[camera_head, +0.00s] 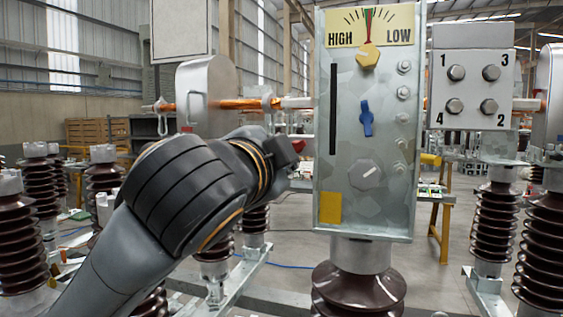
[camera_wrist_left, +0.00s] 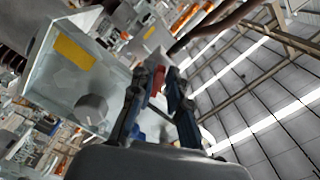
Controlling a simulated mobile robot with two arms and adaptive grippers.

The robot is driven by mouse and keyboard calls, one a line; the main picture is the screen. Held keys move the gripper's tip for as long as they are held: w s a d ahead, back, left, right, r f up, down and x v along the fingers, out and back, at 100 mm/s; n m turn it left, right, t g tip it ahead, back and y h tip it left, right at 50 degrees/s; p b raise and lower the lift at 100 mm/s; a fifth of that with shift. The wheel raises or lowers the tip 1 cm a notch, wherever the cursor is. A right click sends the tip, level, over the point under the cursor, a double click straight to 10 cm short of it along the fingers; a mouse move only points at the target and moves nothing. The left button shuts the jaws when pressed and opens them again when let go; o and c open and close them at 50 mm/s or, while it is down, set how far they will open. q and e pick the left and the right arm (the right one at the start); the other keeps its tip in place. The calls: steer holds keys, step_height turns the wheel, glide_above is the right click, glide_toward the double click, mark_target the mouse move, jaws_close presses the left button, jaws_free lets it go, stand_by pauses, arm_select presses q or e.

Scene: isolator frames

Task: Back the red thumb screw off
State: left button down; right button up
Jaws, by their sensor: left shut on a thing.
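The red thumb screw (camera_head: 298,146) shows as a small red patch at the left side of the metal box (camera_head: 344,100), just past my left wrist. In the left wrist view the red thumb screw (camera_wrist_left: 158,80) sits between the fingertips of my left gripper (camera_wrist_left: 164,79), which is shut on it beside the metal box (camera_wrist_left: 53,83). The fingers and my wrist hide most of the screw. In the head view my arm mostly hides the left gripper. My right gripper is not in view.
The box front carries a HIGH/LOW gauge (camera_head: 370,24), a yellow knob (camera_head: 369,56), a blue handle (camera_head: 366,118) and a grey dial (camera_head: 366,174). A numbered panel (camera_head: 472,78) stands to the right. Ribbed brown insulators (camera_head: 497,222) stand on both sides.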

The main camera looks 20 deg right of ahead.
arm_select(q)
steer(key=shift+s+d+f+n+b, duration=0.15)
steer(key=shift+n+b, duration=0.4)
steer(key=shift+n, duration=1.2)
steer(key=shift+d+f+n+b, duration=0.15)
steer(key=shift+n+b, duration=0.35)
steer(key=shift+n, duration=1.25)
steer(key=c, duration=1.3)
jaws_free()
